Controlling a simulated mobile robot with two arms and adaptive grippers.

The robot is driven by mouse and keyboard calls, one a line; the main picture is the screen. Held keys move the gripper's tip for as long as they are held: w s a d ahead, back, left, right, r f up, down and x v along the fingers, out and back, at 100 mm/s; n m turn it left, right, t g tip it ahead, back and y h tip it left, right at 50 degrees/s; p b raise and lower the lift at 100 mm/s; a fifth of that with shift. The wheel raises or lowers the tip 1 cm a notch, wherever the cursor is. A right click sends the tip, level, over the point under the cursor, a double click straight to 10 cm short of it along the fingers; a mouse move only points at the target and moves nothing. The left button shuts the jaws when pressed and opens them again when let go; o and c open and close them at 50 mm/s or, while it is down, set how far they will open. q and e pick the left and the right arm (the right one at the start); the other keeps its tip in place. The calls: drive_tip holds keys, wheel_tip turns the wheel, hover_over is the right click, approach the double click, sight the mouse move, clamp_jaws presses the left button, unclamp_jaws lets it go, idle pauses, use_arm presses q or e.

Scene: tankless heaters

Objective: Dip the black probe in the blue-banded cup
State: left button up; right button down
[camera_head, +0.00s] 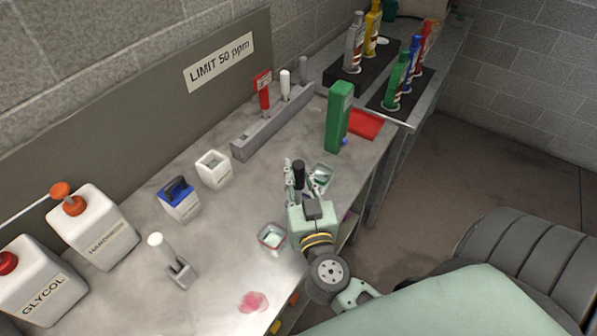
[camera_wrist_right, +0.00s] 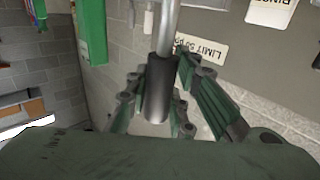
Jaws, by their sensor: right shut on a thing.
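My right gripper (camera_head: 300,180) is shut on the black probe (camera_head: 298,166) and holds it above the bench. In the right wrist view the fingers (camera_wrist_right: 155,105) close around the probe's black grip (camera_wrist_right: 158,88), and a grey metal rod (camera_wrist_right: 168,30) extends from it. A small clear cup (camera_head: 322,174) stands just behind and right of the gripper, partly hidden; its band looks blue-green, but I cannot tell for sure. Another small cup (camera_head: 272,237) with a reddish rim stands in front left of the gripper. My left gripper is not in view.
A grey rack (camera_head: 270,128) holds a red-handled meter and pale probes. A white container (camera_head: 213,170), a blue-topped box (camera_head: 180,202) and jugs (camera_head: 95,228) are left. A pink spill (camera_head: 253,302) lies in front.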

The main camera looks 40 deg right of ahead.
drive_tip(key=shift+f, duration=0.8)
idle(0.8)
idle(1.4)
wheel_tip(320, 180, up, 10)
drive_tip(key=p, duration=1.3)
drive_tip(key=shift+s, duration=0.1)
idle(0.7)
